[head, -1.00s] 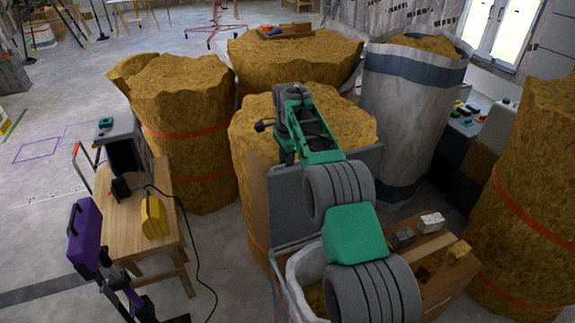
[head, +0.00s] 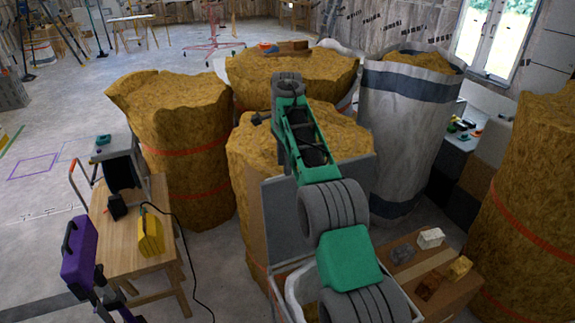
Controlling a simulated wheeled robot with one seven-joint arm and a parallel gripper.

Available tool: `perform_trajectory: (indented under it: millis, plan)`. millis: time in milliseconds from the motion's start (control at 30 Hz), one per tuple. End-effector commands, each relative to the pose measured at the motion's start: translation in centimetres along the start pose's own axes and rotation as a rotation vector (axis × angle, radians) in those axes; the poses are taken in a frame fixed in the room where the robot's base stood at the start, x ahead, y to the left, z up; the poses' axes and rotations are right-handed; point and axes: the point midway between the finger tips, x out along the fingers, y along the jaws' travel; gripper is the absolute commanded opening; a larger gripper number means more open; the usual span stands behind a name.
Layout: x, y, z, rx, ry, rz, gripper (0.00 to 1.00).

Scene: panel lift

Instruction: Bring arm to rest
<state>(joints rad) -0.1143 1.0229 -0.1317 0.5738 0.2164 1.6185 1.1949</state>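My arm (head: 312,140), green with grey ribbed joint covers, rises from the lower middle of the head view. It is folded upward, with its far part in front of a round, straw-coloured bale (head: 245,150). The arm's end is dark and small there, with a short black piece sticking out to its left. My gripper's fingers cannot be made out, and no held object is visible.
Banded bales stand at left (head: 185,140), behind (head: 290,75) and right (head: 535,210), close around the arm. A white wrapped bale (head: 400,150) stands right of it. A wooden table (head: 130,230) holds a yellow case (head: 150,232). Open floor lies at far left.

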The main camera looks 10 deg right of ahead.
Motion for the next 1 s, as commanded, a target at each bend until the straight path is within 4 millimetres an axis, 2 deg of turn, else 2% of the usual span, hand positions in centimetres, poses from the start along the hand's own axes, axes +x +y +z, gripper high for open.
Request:
perform_trajectory:
  millis: [233, 367, 467, 600, 767, 867, 1000]
  plan:
    - [-0.4, 0.2, -0.1, -0.014, 0.003, -0.004, 0.36]
    - [-2.6, 1.5, -0.6, -0.102, 0.020, -0.027, 0.36]
    - [-4.7, 3.7, -1.0, -0.218, 0.042, -0.052, 0.36]
    - [-7.0, 7.7, -1.2, -0.395, 0.077, -0.085, 0.36]
    - [-8.1, 13.4, -0.9, -0.593, 0.119, -0.117, 0.36]
    - [-8.0, 17.4, -0.4, -0.717, 0.148, -0.138, 0.36]
    - [-6.5, 23.2, 0.6, -0.889, 0.191, -0.161, 0.36]
